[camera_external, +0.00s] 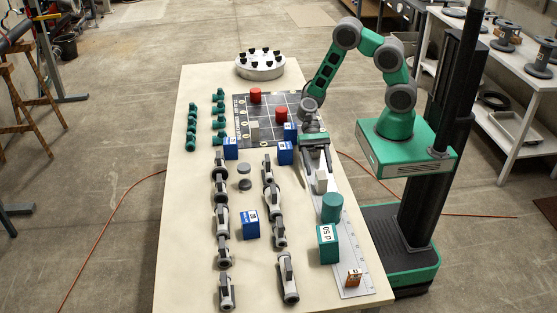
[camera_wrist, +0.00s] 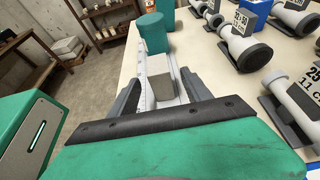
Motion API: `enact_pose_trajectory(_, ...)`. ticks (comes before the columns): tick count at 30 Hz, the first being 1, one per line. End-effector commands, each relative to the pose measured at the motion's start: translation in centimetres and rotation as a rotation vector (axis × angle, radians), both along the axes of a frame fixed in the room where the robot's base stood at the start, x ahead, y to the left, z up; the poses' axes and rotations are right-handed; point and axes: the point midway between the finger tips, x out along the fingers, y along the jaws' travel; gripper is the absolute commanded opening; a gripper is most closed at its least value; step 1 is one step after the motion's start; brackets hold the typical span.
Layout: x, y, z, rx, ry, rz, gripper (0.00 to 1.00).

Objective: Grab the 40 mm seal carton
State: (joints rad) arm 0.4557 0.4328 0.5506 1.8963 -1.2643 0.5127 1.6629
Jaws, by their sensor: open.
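I cannot read "40" on any carton, so I cannot tell which one is the 40 mm seal carton. Blue labelled cartons stand on the table: one at left (camera_external: 231,148), two near my gripper (camera_external: 285,158) (camera_external: 290,127), one among the valves (camera_external: 250,231). My gripper (camera_external: 314,170) is open and empty above the table's right side. In the wrist view, a plain pale grey block (camera_wrist: 160,78) shows ahead, between the open fingers (camera_wrist: 162,94).
A teal cylinder (camera_external: 332,208) stands on the ruler strip (camera_external: 352,245) beyond the grey block. Several grey valves (camera_external: 222,222) stand in two rows, with teal fittings (camera_external: 191,128) farther back. Red cylinders (camera_external: 255,95) are on the dark grid mat (camera_external: 270,115). The near-left table surface (camera_external: 180,265) is clear.

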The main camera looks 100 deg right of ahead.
Motion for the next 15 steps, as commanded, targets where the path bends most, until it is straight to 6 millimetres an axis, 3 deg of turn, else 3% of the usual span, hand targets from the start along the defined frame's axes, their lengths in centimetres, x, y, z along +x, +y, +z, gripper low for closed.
enact_pose_trajectory(9,-0.1,4.2,-2.0,0.0,0.0,0.004,0.57)
enact_pose_trajectory(15,0.0,4.6,-2.3,-0.002,-0.002,0.001,0.57)
